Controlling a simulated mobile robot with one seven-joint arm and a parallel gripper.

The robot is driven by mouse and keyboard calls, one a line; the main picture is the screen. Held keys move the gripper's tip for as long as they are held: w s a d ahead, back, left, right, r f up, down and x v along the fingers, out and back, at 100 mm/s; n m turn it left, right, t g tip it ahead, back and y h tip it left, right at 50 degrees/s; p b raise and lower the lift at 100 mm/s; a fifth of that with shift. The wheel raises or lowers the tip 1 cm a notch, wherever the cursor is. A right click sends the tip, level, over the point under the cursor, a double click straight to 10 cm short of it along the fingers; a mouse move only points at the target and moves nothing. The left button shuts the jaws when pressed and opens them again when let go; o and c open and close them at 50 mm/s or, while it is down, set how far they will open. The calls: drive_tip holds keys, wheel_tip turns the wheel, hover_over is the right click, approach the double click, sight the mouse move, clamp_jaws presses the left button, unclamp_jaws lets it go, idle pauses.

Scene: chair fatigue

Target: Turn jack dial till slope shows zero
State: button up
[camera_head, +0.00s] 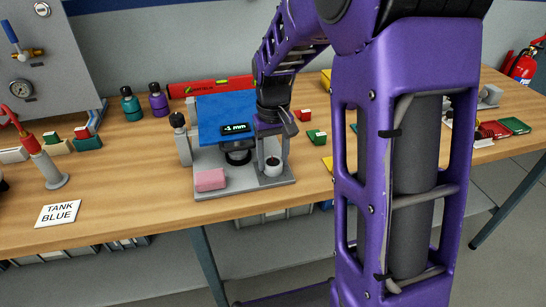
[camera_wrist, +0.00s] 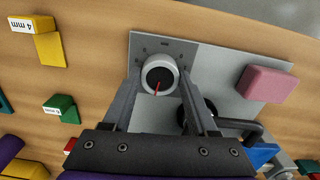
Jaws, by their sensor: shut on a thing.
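The jack dial (camera_head: 273,166) is a pale grey round knob with a dark top, at the front right of a grey base plate (camera_head: 240,192). In the wrist view the dial (camera_wrist: 160,73) shows a red pointer line on its dark face. My gripper (camera_wrist: 158,85) has its two fingers on either side of the dial and is shut on it. The slope display (camera_head: 239,130) reads "-1 mm" in front of a blue plate (camera_head: 226,105). A black round part (camera_head: 237,154) sits under the display.
A pink block (camera_head: 210,180) lies on the base plate's front left corner. Coloured blocks, including a green one (camera_wrist: 60,107) and a yellow one (camera_wrist: 50,48), stand beside the plate. A red level (camera_head: 205,86) and two bottles stand behind. A "TANK BLUE" card (camera_head: 58,213) lies at left.

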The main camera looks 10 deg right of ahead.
sight(273, 162)
drive_tip(key=o, duration=1.4)
drive_tip(key=shift+r, duration=0.1)
wheel_tip(273, 162, up, 17)
drive_tip(key=p, duration=0.3)
drive_tip(key=shift+r, duration=0.15)
